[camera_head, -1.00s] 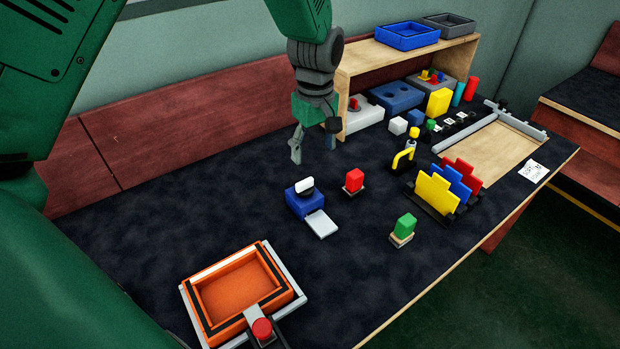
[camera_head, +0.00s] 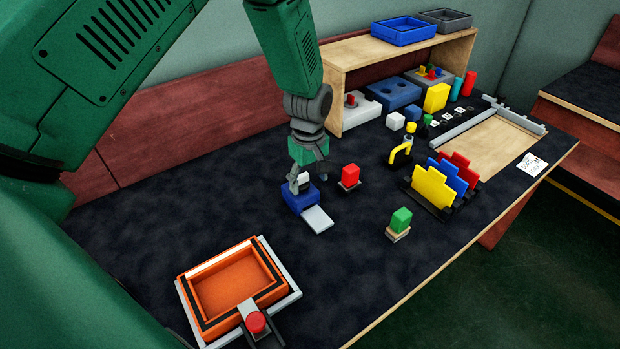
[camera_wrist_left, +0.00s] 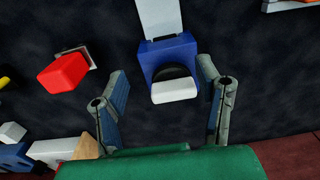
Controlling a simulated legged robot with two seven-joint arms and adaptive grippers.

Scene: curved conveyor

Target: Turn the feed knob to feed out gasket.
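A blue feeder box (camera_head: 299,203) stands on the dark table, with a pale flat tongue (camera_head: 317,219) out of its front side. A white knob (camera_head: 304,180) sits on top of it. My left gripper (camera_head: 308,182) is just above the box, pointing down. In the left wrist view the white knob (camera_wrist_left: 175,91) and blue box (camera_wrist_left: 166,56) show between and beyond the two spread fingers of my left gripper (camera_wrist_left: 165,98). The fingers appear apart from the knob. My right gripper is not in view.
A red block (camera_head: 350,175) stands right of the feeder, and a green block (camera_head: 400,220) stands nearer the front edge. An orange tray (camera_head: 196,323) lies at the front left. A wooden shelf (camera_head: 354,58) stands behind. The table left of the feeder is clear.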

